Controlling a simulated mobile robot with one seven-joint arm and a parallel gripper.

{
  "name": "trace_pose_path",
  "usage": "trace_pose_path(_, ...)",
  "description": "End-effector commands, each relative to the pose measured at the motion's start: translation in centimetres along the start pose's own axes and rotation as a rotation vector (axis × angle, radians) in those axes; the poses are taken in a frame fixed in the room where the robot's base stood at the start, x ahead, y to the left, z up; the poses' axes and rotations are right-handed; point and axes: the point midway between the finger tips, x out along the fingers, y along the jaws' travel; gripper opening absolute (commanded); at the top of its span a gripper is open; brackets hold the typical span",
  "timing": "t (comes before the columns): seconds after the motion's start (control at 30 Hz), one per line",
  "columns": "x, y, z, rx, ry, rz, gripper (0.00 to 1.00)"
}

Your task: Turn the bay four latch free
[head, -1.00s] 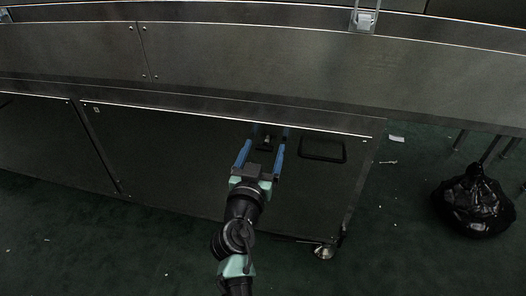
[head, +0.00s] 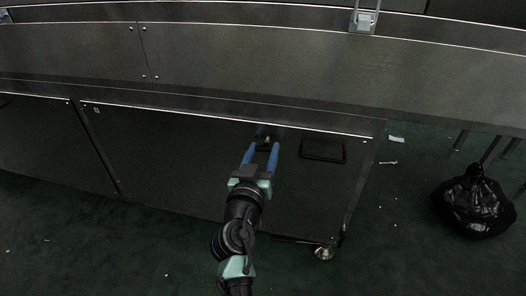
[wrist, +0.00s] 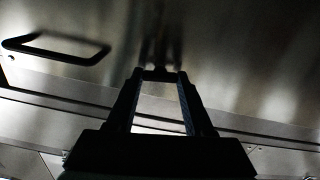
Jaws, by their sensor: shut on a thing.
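The latch (head: 267,138) is a small dark piece near the top edge of the dark lower panel (head: 200,160). In the wrist view the latch (wrist: 157,74) is a dark block between the fingertips, in shadow. My gripper (head: 266,145) reaches up to it with its blue fingers drawn in, and is shut on it. In the wrist view the fingers of my gripper (wrist: 158,76) lean inward towards their tips. The fingertips hide part of the latch, and its turn angle cannot be told. Its bay number cannot be read.
A black handle (head: 322,150) is on the panel, right of the latch; the handle also shows at upper left in the wrist view (wrist: 56,56). A caster (head: 325,252) is below the panel. A black bag (head: 474,203) lies on the floor at right.

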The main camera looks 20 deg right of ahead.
Motion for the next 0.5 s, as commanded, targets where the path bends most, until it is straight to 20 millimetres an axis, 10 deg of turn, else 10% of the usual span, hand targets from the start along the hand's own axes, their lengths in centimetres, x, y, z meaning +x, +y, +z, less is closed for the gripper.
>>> trace_pose_path(0.5, 0.0, -0.07, 0.0, -0.48, -0.001, 0.0, 0.0)
